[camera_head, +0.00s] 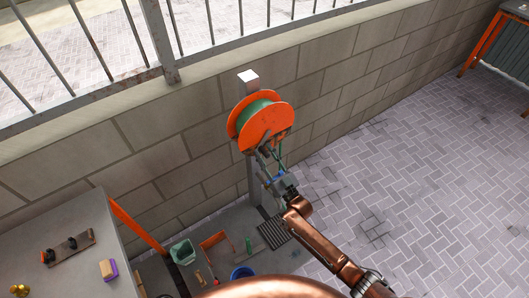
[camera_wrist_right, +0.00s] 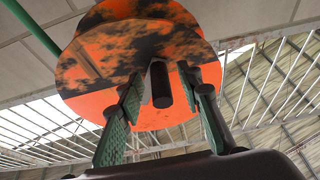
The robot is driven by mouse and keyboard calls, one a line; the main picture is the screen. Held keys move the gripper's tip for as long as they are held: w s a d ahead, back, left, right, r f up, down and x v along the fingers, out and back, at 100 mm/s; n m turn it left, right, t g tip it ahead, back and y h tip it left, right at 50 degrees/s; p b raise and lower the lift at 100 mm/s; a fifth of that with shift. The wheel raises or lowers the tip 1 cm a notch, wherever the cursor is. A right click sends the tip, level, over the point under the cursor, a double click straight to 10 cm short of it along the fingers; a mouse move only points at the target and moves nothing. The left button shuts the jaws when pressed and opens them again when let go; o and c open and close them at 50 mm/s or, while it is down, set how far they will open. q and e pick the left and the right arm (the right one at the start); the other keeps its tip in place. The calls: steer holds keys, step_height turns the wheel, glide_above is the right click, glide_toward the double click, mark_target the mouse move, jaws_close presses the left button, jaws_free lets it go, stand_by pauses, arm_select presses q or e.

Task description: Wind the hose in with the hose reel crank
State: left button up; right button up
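The orange hose reel (camera_head: 268,125) is mounted on a grey post (camera_head: 254,180) in front of the block wall, with green hose (camera_head: 254,107) around its drum. In the right wrist view the reel's scuffed orange-and-black disc (camera_wrist_right: 100,68) fills the upper middle. The dark crank handle (camera_wrist_right: 160,88) sticks out from the disc toward the camera. My right gripper (camera_head: 270,158) is just below the reel; its green fingers (camera_wrist_right: 161,88) stand apart on either side of the handle, with visible gaps. My left gripper is in neither view.
A grey table (camera_head: 65,215) at left holds a rail with black knobs (camera_head: 70,245) and a yellow-purple sponge (camera_head: 108,269). A green bin (camera_head: 183,252), an orange tray (camera_head: 214,242), a blue bucket (camera_head: 242,272) and a dark grate (camera_head: 274,232) are below the reel. Paving at right is clear.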

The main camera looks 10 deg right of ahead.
steer(key=shift+w+a+r, duration=0.1)
steer(key=shift+w+a, duration=0.05)
steer(key=shift+w, duration=0.1)
steer(key=shift+c, duration=0.7)
jaws_close()
steer(key=shift+r, duration=0.1)
